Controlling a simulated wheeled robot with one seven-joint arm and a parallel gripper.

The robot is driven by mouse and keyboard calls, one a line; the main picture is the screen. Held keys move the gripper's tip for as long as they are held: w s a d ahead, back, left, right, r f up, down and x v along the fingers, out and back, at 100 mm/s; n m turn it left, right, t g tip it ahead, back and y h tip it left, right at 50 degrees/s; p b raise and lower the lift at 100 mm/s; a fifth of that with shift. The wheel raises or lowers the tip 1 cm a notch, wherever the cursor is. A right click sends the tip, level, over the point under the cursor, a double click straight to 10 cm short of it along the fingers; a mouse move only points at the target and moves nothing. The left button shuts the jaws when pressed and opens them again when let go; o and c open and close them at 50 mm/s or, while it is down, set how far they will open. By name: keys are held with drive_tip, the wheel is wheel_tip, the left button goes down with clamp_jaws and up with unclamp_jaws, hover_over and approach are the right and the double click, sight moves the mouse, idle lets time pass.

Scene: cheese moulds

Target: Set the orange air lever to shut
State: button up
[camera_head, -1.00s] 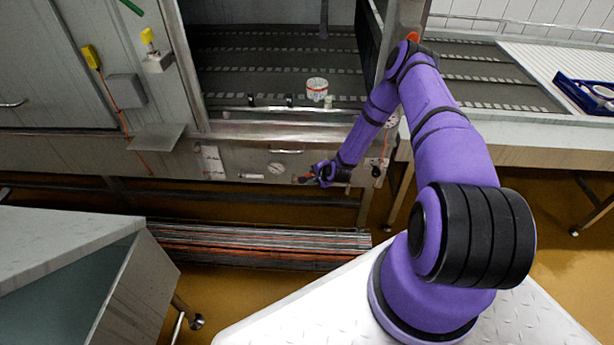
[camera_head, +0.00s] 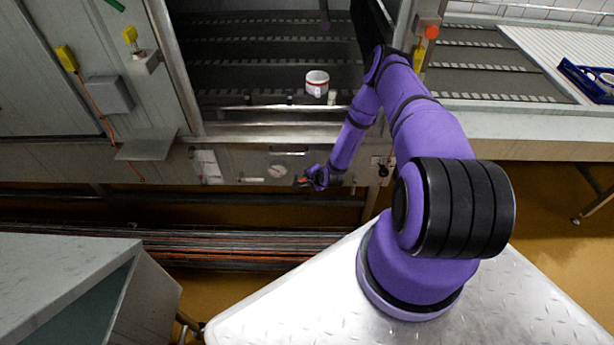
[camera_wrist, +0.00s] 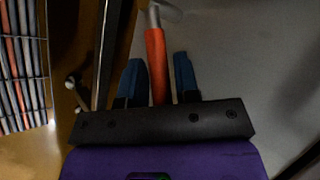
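The orange air lever (camera_wrist: 156,62) shows in the wrist view as an orange grip on a pale metal stem, running up from between my fingers. My gripper (camera_wrist: 160,78) has its two blue fingers apart, one on each side of the lever. A gap shows on the right of the grip; the left finger is very close to it, and I cannot tell whether they touch. In the head view my gripper (camera_head: 304,181) is at the machine's lower front panel, where the lever is small and mostly hidden.
A round gauge (camera_head: 278,171) sits on the panel left of my gripper. A white cup-like mould with a red band (camera_head: 317,83) stands on the dark conveyor above. A grey cabinet (camera_head: 60,262) is at the lower left. Several long rods (camera_head: 200,245) lie below the panel.

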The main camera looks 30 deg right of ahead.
clamp_jaws()
drive_tip(key=shift+f, duration=0.1)
drive_tip(key=shift+s+d+f+m+t+y, duration=0.25)
drive_tip(key=shift+d+f+m+t+y, duration=0.15)
drive_tip(key=shift+f+t+y, duration=0.25)
drive_tip(key=shift+f+m+t+y, duration=0.7)
drive_tip(key=shift+f+t+y, duration=0.35)
drive_tip(key=shift+t+y, duration=0.2)
unclamp_jaws()
drive_tip(key=shift+s, duration=0.1)
